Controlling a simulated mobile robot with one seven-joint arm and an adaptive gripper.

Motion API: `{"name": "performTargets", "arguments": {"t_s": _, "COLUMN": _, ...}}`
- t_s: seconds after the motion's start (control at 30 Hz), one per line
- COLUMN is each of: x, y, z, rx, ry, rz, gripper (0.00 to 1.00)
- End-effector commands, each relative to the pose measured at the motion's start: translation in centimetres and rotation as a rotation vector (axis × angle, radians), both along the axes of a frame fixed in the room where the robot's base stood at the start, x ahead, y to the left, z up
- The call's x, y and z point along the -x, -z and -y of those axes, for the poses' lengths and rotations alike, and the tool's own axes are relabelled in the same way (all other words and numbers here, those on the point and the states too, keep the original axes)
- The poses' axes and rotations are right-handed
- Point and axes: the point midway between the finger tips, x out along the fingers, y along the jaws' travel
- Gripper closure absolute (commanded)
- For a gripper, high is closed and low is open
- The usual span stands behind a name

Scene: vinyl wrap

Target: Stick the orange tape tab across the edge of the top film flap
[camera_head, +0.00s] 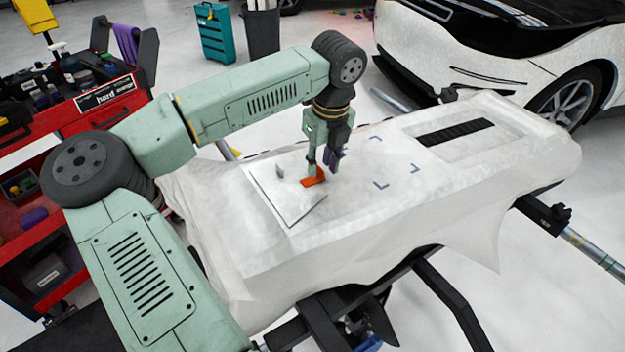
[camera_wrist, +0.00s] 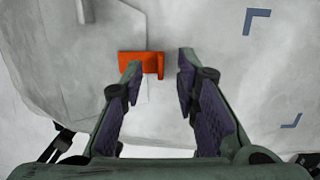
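The orange tape tab (camera_head: 313,178) lies on the white film surface at the inner end of the pale flap (camera_head: 285,195). In the wrist view the tab (camera_wrist: 138,62) appears to span the flap's edge line, its left part on the flap side and its right end standing up. My gripper (camera_head: 323,168) is just above the tab, pointing down. In the wrist view its fingers (camera_wrist: 158,64) are apart. The left fingertip overlaps the tab in the picture, and the raised end shows between the fingers, with a gap to the right one. Whether the left finger touches it I cannot tell.
Blue corner marks (camera_head: 380,184) lie right of the gripper on the film-covered panel (camera_head: 400,215). A dark slotted recess (camera_head: 455,132) is farther right. A small grey piece (camera_head: 280,171) stands on the flap. A red tool cart (camera_head: 95,115) is at left, a white car (camera_head: 500,60) behind.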

Motion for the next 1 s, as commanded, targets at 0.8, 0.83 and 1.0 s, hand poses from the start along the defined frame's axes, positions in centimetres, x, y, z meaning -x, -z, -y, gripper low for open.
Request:
{"name": "performTargets", "arguments": {"t_s": 0.8, "x": 1.3, "y": -10.2, "z": 0.9, "rx": 0.0, "ry": 0.001, "rz": 0.001, "gripper": 0.72}}
{"name": "performTargets", "arguments": {"t_s": 0.83, "x": 1.3, "y": -10.2, "z": 0.9, "rx": 0.0, "ry": 0.001, "rz": 0.001, "gripper": 0.72}}
{"name": "performTargets", "arguments": {"t_s": 1.0, "x": 1.3, "y": -10.2, "z": 0.9, "rx": 0.0, "ry": 0.001, "rz": 0.001, "gripper": 0.72}}
